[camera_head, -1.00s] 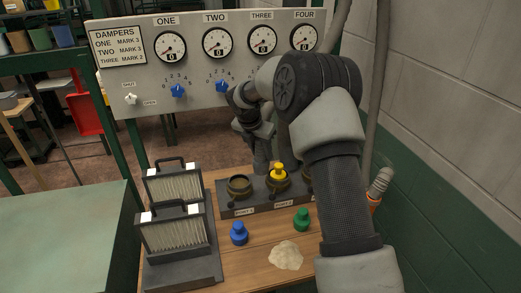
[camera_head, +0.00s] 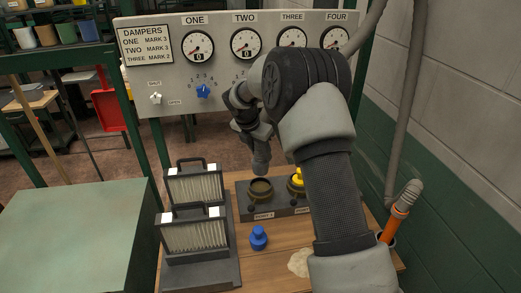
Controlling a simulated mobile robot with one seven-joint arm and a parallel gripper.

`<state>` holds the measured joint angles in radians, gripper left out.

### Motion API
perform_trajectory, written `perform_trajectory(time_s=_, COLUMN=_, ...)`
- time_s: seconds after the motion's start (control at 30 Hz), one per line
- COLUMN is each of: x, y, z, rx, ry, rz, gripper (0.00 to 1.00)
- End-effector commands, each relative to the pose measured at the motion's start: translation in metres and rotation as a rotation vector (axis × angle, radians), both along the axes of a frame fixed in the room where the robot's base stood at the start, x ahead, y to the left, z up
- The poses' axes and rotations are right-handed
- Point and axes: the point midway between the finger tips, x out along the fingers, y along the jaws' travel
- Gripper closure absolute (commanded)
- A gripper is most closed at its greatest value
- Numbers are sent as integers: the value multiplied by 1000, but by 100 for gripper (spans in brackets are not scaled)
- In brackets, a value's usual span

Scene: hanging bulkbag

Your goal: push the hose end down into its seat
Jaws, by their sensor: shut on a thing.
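My gripper (camera_head: 261,139) is shut on a grey tube-like piece, which looks like the hose end (camera_head: 261,162). The piece points down, nearly upright, over the dark round port marked PORT 1 (camera_head: 260,187) on the grey block. Its lower tip appears at or just above the port's rim; I cannot tell whether it touches. The fingers are small and partly hidden by my wrist. A yellow cap (camera_head: 297,180) sits on the port to the right, partly behind my arm. Most of the hose is hidden behind my arm.
A blue cap (camera_head: 258,238) and a pale powder heap (camera_head: 301,262) lie on the wooden table (camera_head: 262,270). Two pleated filters (camera_head: 194,236) stand to the left. An orange wand (camera_head: 392,224) stands at right. The gauge panel (camera_head: 220,70) rises behind.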

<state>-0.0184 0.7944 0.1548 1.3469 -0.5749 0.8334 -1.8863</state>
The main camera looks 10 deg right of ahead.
Motion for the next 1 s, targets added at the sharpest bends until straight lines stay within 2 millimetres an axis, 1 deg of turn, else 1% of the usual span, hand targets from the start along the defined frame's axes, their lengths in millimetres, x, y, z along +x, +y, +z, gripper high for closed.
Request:
perform_trajectory(time_s=0.03, x=0, y=0, z=-10, rx=0, ry=0, rz=0, gripper=89)
perform_trajectory(time_s=0.47, x=0, y=0, z=-52, rx=-1, ry=-1, rz=0, gripper=89)
perform_trajectory(time_s=0.7, x=0, y=0, z=-61, rx=0, ry=0, rz=1, gripper=89)
perform_trajectory(time_s=1.0, x=0, y=0, z=-61, rx=-1, ry=0, rz=1, gripper=89)
